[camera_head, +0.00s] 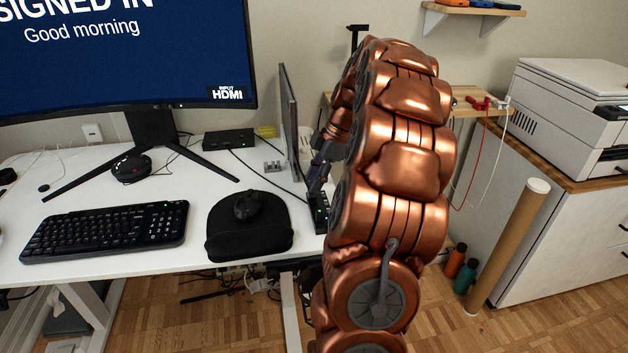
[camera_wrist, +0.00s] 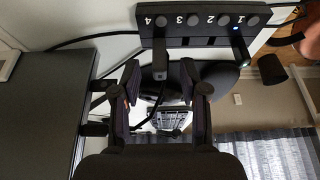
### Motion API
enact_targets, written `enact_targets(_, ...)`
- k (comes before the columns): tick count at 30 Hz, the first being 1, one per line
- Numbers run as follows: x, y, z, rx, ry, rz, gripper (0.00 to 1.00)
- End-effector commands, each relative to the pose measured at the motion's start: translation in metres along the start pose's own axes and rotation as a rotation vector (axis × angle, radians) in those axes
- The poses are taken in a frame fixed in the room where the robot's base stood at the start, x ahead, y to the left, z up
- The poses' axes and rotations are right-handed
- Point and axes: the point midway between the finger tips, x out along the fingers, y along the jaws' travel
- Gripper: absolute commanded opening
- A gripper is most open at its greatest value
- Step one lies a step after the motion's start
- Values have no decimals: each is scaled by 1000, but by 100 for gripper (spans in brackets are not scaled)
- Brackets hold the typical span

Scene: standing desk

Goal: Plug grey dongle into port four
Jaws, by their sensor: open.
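A black hub (camera_wrist: 211,19) numbered 4, 3, 2, 1 from left to right crosses the top of the wrist view. In the head view the hub (camera_head: 321,213) is at the desk's right edge, partly behind my arm. A small grey dongle (camera_wrist: 160,57) is at the hub's edge below number 4, lined up with port four; I cannot tell how deeply it sits. My gripper (camera_wrist: 164,92) is open, its fingers either side of and below the dongle, gripping nothing visible. In the head view my gripper (camera_head: 319,172) is above the hub, partly hidden.
A blue light shows near port one. On the desk are a mouse (camera_head: 247,206) on a pad, a keyboard (camera_head: 108,231), a black box (camera_head: 229,139) and a monitor edge (camera_head: 290,120) close to my arm.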

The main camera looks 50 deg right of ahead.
Motion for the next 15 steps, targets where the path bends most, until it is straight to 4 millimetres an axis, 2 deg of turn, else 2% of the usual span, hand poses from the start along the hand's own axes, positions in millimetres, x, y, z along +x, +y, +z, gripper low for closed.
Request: enact_targets(15, -67, 2, 0, 0, -2, 5, 44)
